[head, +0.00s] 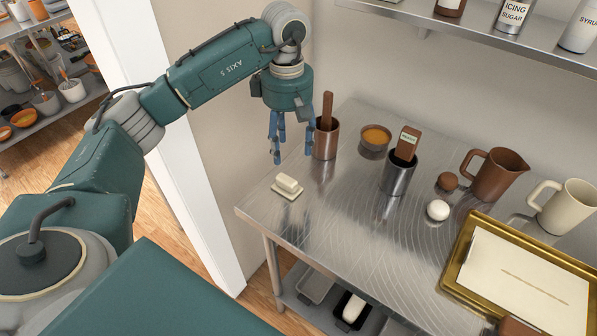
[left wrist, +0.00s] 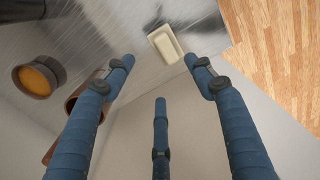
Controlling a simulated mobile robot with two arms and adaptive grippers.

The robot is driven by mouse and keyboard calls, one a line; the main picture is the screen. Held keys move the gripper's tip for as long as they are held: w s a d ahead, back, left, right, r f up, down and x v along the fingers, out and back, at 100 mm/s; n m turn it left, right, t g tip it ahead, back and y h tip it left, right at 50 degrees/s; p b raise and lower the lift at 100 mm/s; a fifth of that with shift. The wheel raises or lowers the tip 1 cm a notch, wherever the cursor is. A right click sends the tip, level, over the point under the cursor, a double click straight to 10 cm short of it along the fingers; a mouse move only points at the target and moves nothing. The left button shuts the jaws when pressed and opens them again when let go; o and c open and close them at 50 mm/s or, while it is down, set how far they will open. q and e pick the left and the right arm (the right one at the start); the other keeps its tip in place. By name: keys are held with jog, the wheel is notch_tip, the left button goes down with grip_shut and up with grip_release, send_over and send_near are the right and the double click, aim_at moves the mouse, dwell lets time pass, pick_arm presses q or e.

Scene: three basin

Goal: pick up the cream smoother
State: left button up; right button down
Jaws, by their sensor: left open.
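The cream smoother (head: 287,185), a flat plate with a raised grip, lies on the near left part of the steel table. It also shows in the left wrist view (left wrist: 166,45), just beyond the fingertips. My left gripper (head: 292,150) is open and empty, pointing down. In the head view it appears above the smoother, apart from it, close to the brown cup. Its spread fingers also show in the left wrist view (left wrist: 159,76). My right gripper is not in view.
A brown cup (head: 326,142) with a brown handled tool stands close beside my left fingers. An orange-filled bowl (head: 374,140), a metal cup (head: 397,174), two balls, two pitchers and a gold tray (head: 452,277) stand farther right. The table (head: 330,220) is clear right of the smoother.

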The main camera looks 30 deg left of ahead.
aim_at(290, 177)
pick_arm(q)
jog(key=shift+s+f, duration=0.15)
jog(key=shift+f, duration=0.3)
jog(key=f, duration=0.2)
jog(key=s+f+p, duration=0.1)
jog(key=shift+f, duration=0.4)
jog(key=shift+f+p, duration=0.3)
jog(key=shift+p, duration=0.15)
jog(key=f, duration=0.1)
jog(key=f+p, duration=0.2)
jog(key=shift+w+d+f, duration=0.15)
jog(key=shift+d+f, duration=0.1)
jog(key=shift+f, duration=0.65)
jog(key=shift+c, duration=1.2)
jog(key=c, duration=1)
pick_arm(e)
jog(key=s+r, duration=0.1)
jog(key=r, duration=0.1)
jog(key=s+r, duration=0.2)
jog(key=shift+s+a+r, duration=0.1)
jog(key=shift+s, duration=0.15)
